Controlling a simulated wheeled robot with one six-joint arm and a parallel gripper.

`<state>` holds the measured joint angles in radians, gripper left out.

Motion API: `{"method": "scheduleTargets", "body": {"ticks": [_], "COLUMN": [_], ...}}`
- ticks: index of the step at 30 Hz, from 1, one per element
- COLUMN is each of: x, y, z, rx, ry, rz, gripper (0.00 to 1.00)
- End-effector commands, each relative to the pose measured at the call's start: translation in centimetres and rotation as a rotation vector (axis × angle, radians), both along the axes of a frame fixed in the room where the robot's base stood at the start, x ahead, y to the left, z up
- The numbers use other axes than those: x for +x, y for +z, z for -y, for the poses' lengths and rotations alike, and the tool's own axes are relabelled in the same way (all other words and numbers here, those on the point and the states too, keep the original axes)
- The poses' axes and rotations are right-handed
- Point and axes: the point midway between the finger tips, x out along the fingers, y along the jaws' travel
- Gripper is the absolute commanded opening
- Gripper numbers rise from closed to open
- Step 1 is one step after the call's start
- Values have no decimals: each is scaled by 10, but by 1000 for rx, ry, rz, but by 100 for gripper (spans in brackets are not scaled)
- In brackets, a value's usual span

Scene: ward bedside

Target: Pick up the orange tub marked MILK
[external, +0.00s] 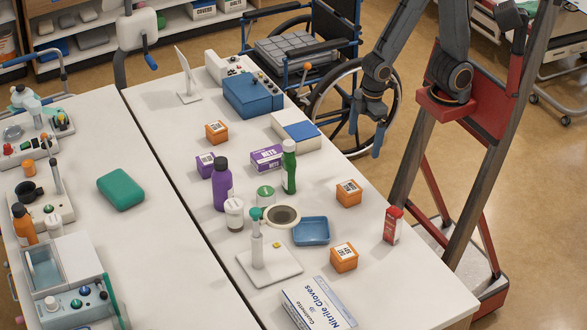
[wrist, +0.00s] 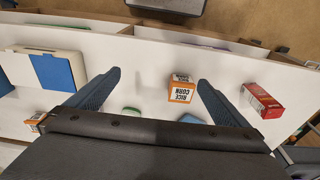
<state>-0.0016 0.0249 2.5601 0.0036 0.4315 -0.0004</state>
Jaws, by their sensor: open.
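Three small orange tubs with white labels stand on the right-hand table in the external view: one at the back left (external: 216,132), one near the right edge (external: 349,193) and one nearer the front (external: 344,257). I cannot read MILK on any of them. In the wrist view, one orange tub (wrist: 181,92) reads RICE CORN and shows between my fingers, nearer the right one. Another orange tub (wrist: 35,122) is partly cut off at lower left, its label unclear. My gripper (external: 366,138) is open and empty, raised beyond the table's right edge; its fingers also show in the wrist view (wrist: 159,80).
A red carton (external: 391,225) stands near the right edge, with a blue dish (external: 311,231) left of it. Green (external: 289,167) and purple (external: 222,184) bottles, a tape ring (external: 283,216) and a glove box (external: 318,305) crowd the table. A wheelchair (external: 300,60) stands behind.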

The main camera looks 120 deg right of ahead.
Motion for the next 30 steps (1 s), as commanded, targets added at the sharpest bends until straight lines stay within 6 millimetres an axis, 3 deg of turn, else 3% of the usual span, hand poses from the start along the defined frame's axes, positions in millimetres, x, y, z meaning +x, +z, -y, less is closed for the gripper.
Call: {"method": "scheduleTargets", "body": {"ticks": [9,15,25,30], "x": [0,0,1,1], "y": [0,0,2,19], "z": [0,0,0,0], "rx": [0,0,0,0], "ry": [0,0,0,0], "rz": [0,0,2,5], "gripper": [100,70,70,70]}}
